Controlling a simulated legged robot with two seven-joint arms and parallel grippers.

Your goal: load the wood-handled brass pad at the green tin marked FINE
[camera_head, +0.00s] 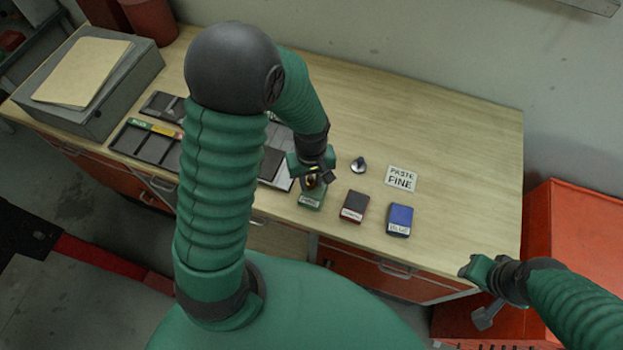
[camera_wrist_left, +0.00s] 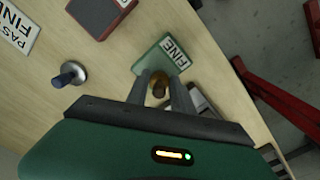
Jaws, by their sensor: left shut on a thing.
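My left gripper (camera_head: 314,180) is shut on the wood-handled brass pad (camera_wrist_left: 159,86), whose brown handle shows between the two fingers in the left wrist view. In the head view the pad (camera_head: 311,182) is a small brassy spot under the gripper. The green tin marked FINE (camera_head: 311,201) lies on the bench right below the gripper; it also shows in the left wrist view (camera_wrist_left: 160,58), just beyond the fingertips. The pad's underside is hidden, so I cannot tell whether it touches the tin. My right gripper (camera_head: 474,268) is off the bench's front right corner.
A dark red tin (camera_head: 354,207) and a blue tin (camera_head: 399,221) stand to the right. Behind them are a small metal knobbed piece (camera_head: 359,165) and a PASTE FINE card (camera_head: 401,179). A grey compartment tray (camera_head: 147,146) is to the left. The bench's right side is clear.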

